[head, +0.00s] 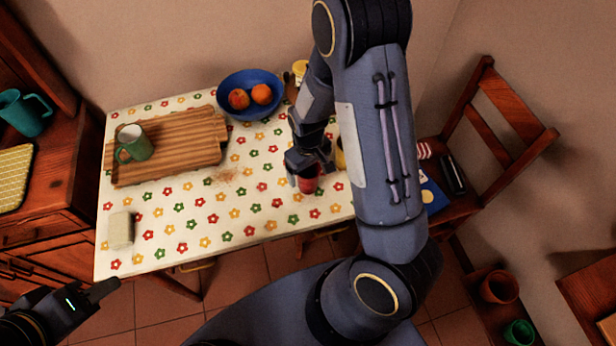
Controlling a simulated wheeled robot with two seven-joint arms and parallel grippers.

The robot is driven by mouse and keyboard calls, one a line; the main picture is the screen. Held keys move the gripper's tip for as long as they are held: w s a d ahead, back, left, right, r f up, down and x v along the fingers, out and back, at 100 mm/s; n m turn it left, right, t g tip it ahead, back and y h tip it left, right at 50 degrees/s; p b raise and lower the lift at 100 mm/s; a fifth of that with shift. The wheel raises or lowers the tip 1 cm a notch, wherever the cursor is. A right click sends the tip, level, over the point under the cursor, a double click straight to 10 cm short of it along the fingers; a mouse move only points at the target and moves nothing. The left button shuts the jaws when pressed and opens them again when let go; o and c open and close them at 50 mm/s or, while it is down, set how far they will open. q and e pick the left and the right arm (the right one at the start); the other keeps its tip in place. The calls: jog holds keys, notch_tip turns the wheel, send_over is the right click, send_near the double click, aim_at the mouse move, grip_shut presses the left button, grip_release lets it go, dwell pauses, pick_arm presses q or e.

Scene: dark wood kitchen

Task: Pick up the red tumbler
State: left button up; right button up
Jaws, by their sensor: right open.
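The red tumbler (309,184) stands on the flower-patterned tablecloth near the table's right front. My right gripper (306,170) is open and right at the tumbler, its fingers beside the upper part and hiding some of it. Whether the fingers touch it, I cannot tell. My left gripper (98,292) is low at the left, off the table's front left corner and away from the tumbler. Its fingers are dark and seen from the side, so its opening is unclear.
The table (200,236) also carries a wooden board (185,165) with a green mug (134,144), a blue bowl (233,82) of fruit and a pale block (121,230). A yellow item (340,155) is close right of the tumbler, partly behind my arm. A chair (500,125) stands right.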

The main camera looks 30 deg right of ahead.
jog(key=shift+f, duration=0.8)
jog(key=c, duration=1)
jog(key=shift+r, duration=0.1)
jog(key=shift+c, duration=0.2)
